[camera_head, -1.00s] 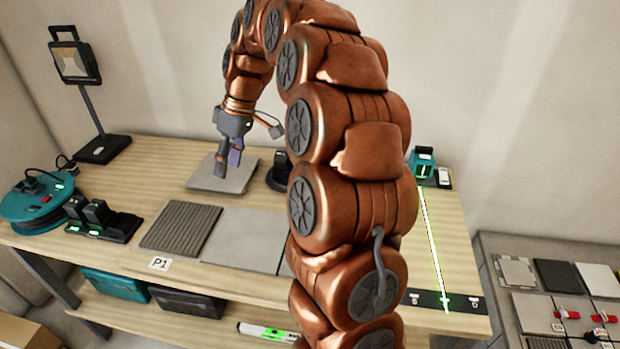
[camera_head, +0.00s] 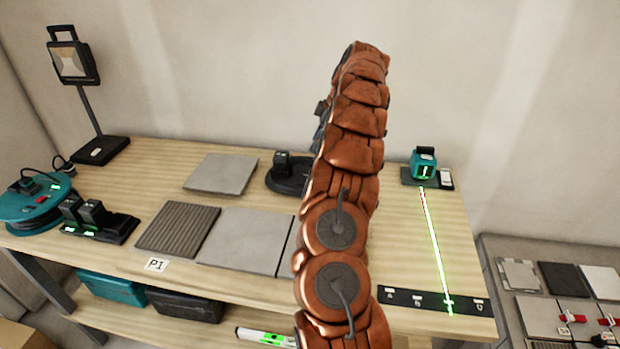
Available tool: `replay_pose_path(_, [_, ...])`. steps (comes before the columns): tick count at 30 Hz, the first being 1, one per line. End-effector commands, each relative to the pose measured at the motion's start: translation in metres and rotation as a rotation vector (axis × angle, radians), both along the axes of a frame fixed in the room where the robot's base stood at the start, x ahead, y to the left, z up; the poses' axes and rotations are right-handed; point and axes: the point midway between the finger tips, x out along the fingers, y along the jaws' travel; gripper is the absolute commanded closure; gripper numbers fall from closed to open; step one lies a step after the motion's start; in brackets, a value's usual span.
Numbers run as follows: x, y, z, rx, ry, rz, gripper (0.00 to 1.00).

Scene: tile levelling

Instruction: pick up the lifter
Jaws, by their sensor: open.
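A black round device with an upright block on top (camera_head: 288,172), which looks like the lifter, stands on the wooden table right of a loose grey tile (camera_head: 221,173). My arm hides its right edge. My gripper (camera_head: 318,136) is mostly hidden behind my arm. Only a dark part and a bluish finger part show at the arm's left edge, above the lifter in the picture. It is open; I cannot see the gap between its fingers or how far it is from the lifter.
A ribbed tile (camera_head: 178,229) and a smooth tile (camera_head: 246,240) lie near the table's front edge. A teal laser level (camera_head: 423,163) casts a green line at right. A work lamp (camera_head: 74,62), cable reel (camera_head: 38,206) and battery charger (camera_head: 112,228) stand left.

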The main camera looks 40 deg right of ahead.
Motion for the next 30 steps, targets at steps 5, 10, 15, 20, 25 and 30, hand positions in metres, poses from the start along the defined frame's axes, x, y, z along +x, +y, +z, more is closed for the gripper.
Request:
replay_pose_path(5, [0.001,-0.003,-0.008,-0.003,-0.001,0.002,0.46])
replay_pose_path(10, [0.005,0.001,-0.021,-0.001,0.001,0.003,0.46])
replay_pose_path(15, [0.008,0.002,-0.027,-0.004,-0.002,0.001,0.46])
replay_pose_path(20, [0.011,0.005,-0.04,0.001,0.003,0.003,0.46])
replay_pose_path(25, [0.018,0.008,-0.062,0.0,0.002,0.003,0.46])
replay_pose_path(30, [0.023,0.01,-0.074,-0.004,-0.001,0.002,0.46])
